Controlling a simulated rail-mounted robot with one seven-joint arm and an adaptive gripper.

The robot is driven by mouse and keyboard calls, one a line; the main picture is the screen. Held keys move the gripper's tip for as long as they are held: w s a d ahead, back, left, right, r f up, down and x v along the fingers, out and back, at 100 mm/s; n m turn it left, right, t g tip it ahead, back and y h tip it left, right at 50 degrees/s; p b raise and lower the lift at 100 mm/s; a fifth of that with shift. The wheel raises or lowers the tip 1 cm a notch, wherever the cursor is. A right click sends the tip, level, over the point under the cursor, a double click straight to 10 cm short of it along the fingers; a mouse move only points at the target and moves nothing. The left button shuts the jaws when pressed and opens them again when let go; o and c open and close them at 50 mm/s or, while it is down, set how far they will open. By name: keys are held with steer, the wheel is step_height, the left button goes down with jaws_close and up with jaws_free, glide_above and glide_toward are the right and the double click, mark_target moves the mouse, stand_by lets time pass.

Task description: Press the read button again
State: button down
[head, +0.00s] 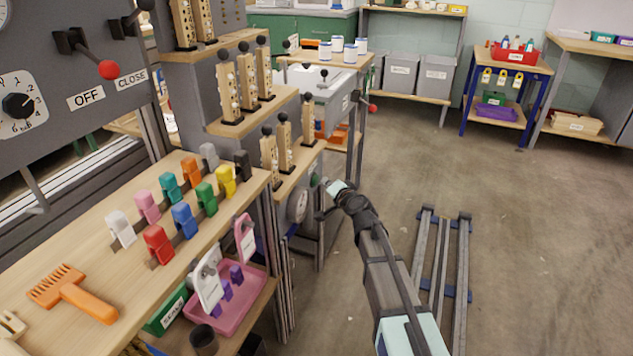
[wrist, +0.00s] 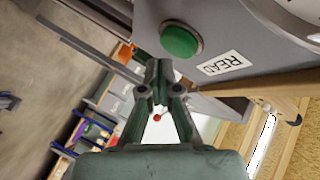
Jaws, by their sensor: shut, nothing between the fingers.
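The read button is a round green button (wrist: 180,40) on a grey panel, beside a white READ label (wrist: 223,63) in the wrist view. In the head view the green button (head: 315,180) shows small on the side of the grey machine. My gripper (wrist: 158,68) is shut and empty. Its fingertips show just below and left of the button in the wrist view. In the head view my gripper (head: 325,187) is close beside the button. I cannot tell whether they touch.
A round dial (head: 297,206) sits on the machine below the button. Wooden shelves with pegged blocks (head: 284,130) stand above and left. A bench with coloured clips (head: 183,220) is at the left. The floor (head: 530,230) to the right is mostly clear, apart from rails (head: 443,250).

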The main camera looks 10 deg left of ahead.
steer(key=shift+a, duration=0.15)
stand_by(0.5)
steer(key=shift+w+a, duration=0.1)
steer(key=shift+a, duration=0.2)
steer(key=shift+w+a, duration=0.1)
steer(key=shift+a, duration=0.35)
stand_by(0.8)
steer(key=shift+d, duration=0.15)
steer(key=shift+s+d+b, duration=0.25)
steer(key=shift+d+b, duration=0.25)
steer(key=shift+d, duration=0.25)
steer(key=shift+d, duration=0.1)
steer(key=shift+s+d+b, duration=0.2)
steer(key=shift+d+b, duration=0.25)
steer(key=shift+d, duration=0.35)
steer(key=shift+s+d+b, duration=0.15)
steer(key=shift+d+b, duration=0.25)
steer(key=shift+d, duration=0.35)
steer(key=shift+s+d+b, duration=0.2)
steer(key=shift+d+b, duration=0.25)
steer(key=shift+d, duration=0.35)
